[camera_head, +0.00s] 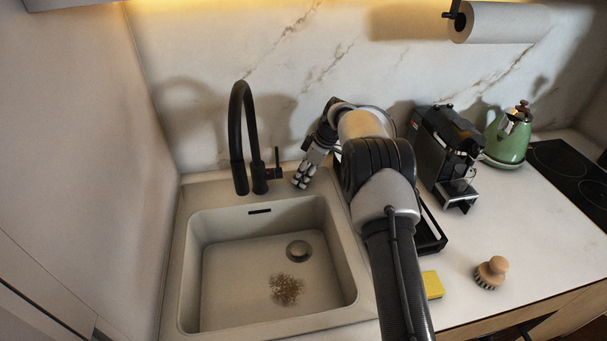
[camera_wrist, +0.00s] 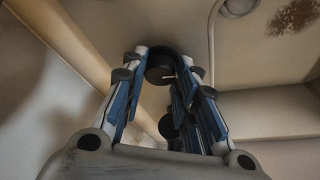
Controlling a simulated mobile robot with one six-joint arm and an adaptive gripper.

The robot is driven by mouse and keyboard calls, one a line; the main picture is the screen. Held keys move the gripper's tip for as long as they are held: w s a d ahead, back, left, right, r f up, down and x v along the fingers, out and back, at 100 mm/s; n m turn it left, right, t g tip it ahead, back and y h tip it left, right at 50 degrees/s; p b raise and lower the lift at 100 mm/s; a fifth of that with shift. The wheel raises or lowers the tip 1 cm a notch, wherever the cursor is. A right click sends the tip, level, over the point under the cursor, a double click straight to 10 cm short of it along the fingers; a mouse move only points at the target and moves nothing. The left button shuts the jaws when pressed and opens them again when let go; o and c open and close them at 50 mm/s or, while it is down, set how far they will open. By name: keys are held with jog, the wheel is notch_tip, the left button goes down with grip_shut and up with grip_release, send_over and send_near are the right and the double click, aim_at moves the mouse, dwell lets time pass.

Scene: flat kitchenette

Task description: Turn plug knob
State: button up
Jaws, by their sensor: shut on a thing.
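My gripper (camera_head: 304,178) points down over the back ledge of the sink (camera_head: 190,235), just right of the black faucet. In the wrist view, the plug knob (camera_wrist: 160,68) is a round black knob with a small light mark, standing on the sink ledge. The fingertips of my gripper (camera_wrist: 160,76) lie on either side of it, shut on it. In the head view the knob is hidden behind my gripper. The drain plug (camera_head: 298,250) is a round metal disc in the sink floor, and its edge also shows in the wrist view (camera_wrist: 238,6).
The black faucet (camera_head: 239,140) with its side lever stands close left of my gripper. Brown debris (camera_head: 286,289) lies in the basin. A coffee machine (camera_head: 442,150), green kettle (camera_head: 507,137), yellow sponge (camera_head: 432,285) and wooden brush (camera_head: 491,271) stand on the right counter.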

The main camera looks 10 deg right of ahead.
jog(key=shift+n, duration=0.3)
jog(key=o, duration=0.8)
jog(key=shift+c, duration=0.2)
jog(key=shift+r, duration=0.1)
jog(key=v, duration=1.2)
jog(key=shift+w, duration=0.1)
